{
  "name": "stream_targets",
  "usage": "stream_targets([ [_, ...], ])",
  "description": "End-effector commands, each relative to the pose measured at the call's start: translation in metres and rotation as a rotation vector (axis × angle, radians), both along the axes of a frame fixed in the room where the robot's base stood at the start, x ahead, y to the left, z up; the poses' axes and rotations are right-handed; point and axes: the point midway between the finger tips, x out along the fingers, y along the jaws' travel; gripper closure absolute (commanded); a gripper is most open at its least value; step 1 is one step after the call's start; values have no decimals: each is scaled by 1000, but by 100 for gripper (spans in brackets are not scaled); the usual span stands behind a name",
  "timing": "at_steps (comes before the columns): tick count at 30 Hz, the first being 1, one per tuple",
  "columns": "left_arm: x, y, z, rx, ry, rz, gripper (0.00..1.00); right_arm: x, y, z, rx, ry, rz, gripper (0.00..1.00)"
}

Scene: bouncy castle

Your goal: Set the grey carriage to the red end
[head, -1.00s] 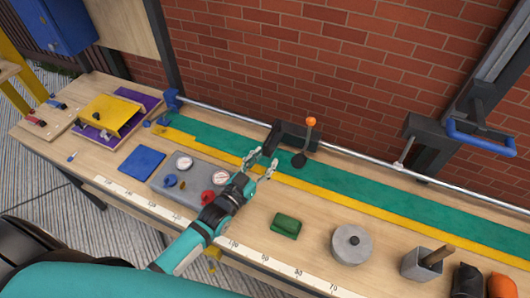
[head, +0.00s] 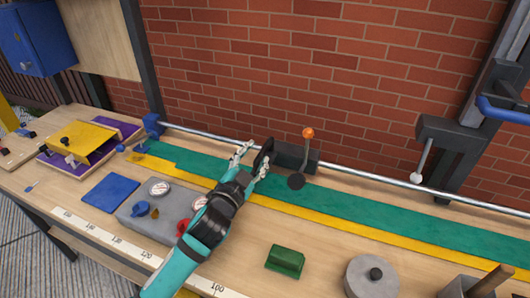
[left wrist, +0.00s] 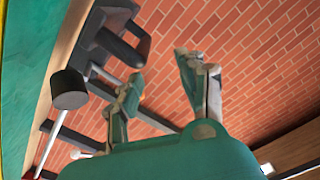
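The dark grey carriage (head: 290,157) sits on the silver rail (head: 365,173) along the wall. It carries an upright lever with an orange knob (head: 308,133), and a black round knob (head: 297,181) shows at its front. My left gripper (head: 254,160) is open and empty at the carriage's left end, over the green strip; whether it touches the carriage I cannot tell. In the left wrist view, the two fingers of the left gripper (left wrist: 163,92) are apart with brick wall behind. A blue end block (head: 152,125) stands at the rail's left end. No red end shows. My right gripper is not in view.
A grey gauge panel (head: 138,209) and a blue mat (head: 110,192) lie left of my arm. A green block (head: 285,262) and a grey round weight (head: 371,278) lie to the right. A dark bracket (head: 448,133) with a white-knobbed rod stands at the rail farther right.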

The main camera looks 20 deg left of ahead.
Motion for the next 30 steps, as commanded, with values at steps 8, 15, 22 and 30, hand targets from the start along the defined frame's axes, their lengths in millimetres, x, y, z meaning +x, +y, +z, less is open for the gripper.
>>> stream_targets([
  [8, 32, -3, -28, 0, -2, 0, 60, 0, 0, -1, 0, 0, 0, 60],
  [15, 66, -5, -30, 0, 0, 0, 60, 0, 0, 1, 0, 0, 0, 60],
  [22, 75, -6, -30, 0, 0, -1, 60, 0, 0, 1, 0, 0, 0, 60],
  [30, 75, -6, -30, -1, 1, -1, 69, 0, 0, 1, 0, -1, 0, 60],
])
